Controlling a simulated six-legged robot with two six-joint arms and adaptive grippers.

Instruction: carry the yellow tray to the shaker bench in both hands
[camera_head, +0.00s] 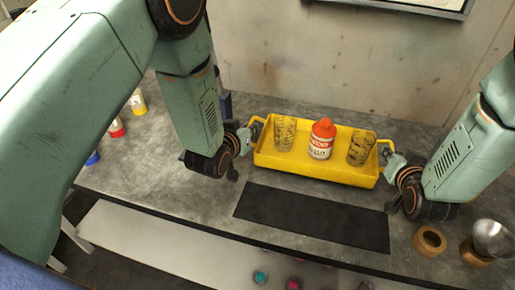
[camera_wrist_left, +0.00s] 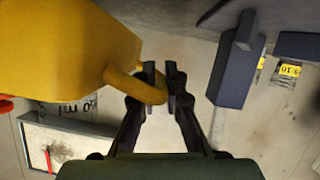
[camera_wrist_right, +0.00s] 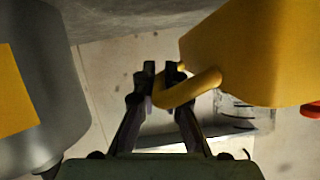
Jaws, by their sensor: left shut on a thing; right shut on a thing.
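The yellow tray (camera_head: 318,168) is over the grey bench, behind a black mat, and looks about level. I cannot tell whether its base touches the bench. Two smudged clear cups (camera_head: 285,133) (camera_head: 361,148) and a white bottle with an orange-red cap (camera_head: 322,140) stand upright in it. My left gripper (camera_head: 250,131) is shut on the tray's left handle; the left wrist view shows the fingers (camera_wrist_left: 165,82) around the yellow bar. My right gripper (camera_head: 386,153) is shut on the right handle, also seen between the fingers in the right wrist view (camera_wrist_right: 164,82).
The black mat (camera_head: 310,217) lies in front of the tray. Tape rolls (camera_head: 430,240) and a metal bowl (camera_head: 494,238) are at the right. Several small bottles (camera_head: 117,128) stand at the left. A wall (camera_head: 340,70) rises behind the bench.

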